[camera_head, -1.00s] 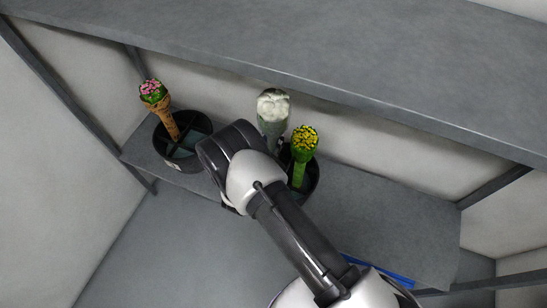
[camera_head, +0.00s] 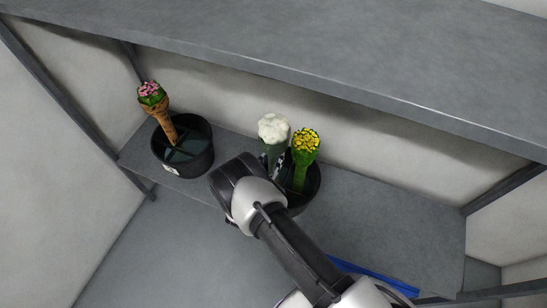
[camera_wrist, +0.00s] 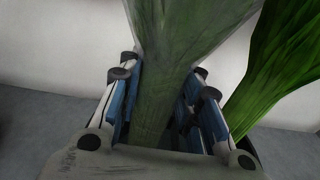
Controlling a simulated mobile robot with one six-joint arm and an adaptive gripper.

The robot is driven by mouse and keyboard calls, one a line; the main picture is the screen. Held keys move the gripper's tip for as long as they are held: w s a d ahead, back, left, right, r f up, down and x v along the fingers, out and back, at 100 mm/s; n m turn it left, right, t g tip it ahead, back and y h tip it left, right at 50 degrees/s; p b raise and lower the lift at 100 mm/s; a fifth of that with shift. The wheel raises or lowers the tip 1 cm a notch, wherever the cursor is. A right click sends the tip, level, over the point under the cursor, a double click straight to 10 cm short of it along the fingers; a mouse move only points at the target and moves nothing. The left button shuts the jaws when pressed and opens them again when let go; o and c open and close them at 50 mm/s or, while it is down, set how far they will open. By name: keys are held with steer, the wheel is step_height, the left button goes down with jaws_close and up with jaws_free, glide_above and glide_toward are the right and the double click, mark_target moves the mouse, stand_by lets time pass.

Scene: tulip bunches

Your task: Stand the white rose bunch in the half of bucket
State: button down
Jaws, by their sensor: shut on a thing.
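The white rose bunch (camera_head: 273,130) stands upright in grey-green wrapping at the right-hand bucket (camera_head: 311,188), left of a yellow bunch (camera_head: 305,146) in green wrapping. My gripper (camera_wrist: 158,112) is shut on the bunch's wrapped stem (camera_wrist: 160,85), which fills the space between the blue-padded fingers in the wrist view. My wrist covers the left part of this bucket in the head view, so the bunch's lower end is hidden. I cannot tell whether it touches the bucket's floor. The yellow bunch's green wrapping (camera_wrist: 285,65) is close to the right of my fingers.
A black divided bucket (camera_head: 184,160) stands at the left with a pink bunch (camera_head: 156,103) in brown wrapping leaning in it. A higher shelf (camera_head: 300,50) overhangs behind. A blue strip (camera_head: 375,277) lies along the front edge. The shelf right of the buckets is clear.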

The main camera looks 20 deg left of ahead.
steer(key=shift+f, duration=0.2)
steer(key=c, duration=1.2)
jaws_free()
steer(key=shift+o, duration=0.2)
steer(key=shift+r, duration=0.1)
steer(key=shift+r, duration=0.2)
steer(key=s+a+p, duration=0.1)
steer(key=s+p, duration=0.1)
steer(key=s, duration=1)
steer(key=shift+a+r, duration=0.15)
steer(key=shift+r, duration=0.3)
